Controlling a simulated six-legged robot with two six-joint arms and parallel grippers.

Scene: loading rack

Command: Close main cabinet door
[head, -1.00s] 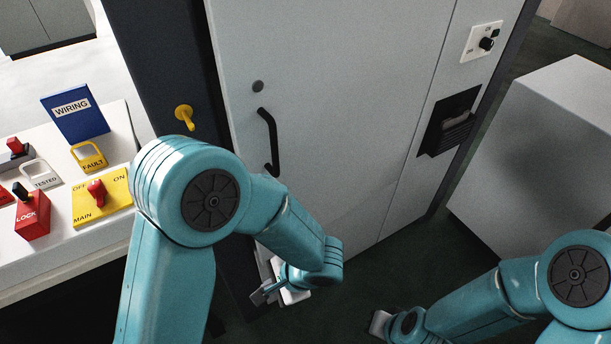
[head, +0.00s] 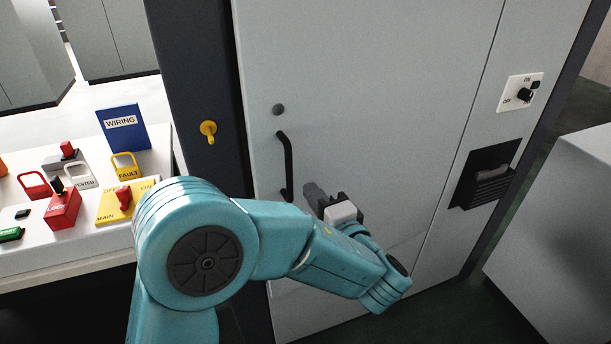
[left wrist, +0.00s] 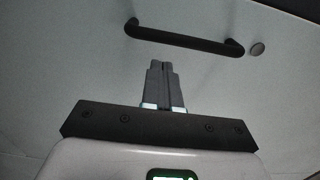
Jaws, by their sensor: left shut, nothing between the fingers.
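The main cabinet door (head: 370,90) is a tall light-grey panel in a dark frame, and it looks flush or nearly flush with the frame. Its black bar handle (head: 287,165) is on the left side, below a round dark lock (head: 278,109). My left gripper (head: 312,192) is shut and empty, in front of the door just right of the handle's lower end. In the left wrist view the shut fingers (left wrist: 163,75) point toward the door, with the handle (left wrist: 185,38) beyond them; whether they touch the door I cannot tell. My right gripper is out of view.
A yellow hook (head: 208,132) sticks out of the dark frame left of the door. A white table (head: 80,255) at left holds padlocks, a red switch and a blue WIRING binder (head: 122,130). A grey box (head: 560,230) stands at right. A switch panel (head: 520,92) is beside the door.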

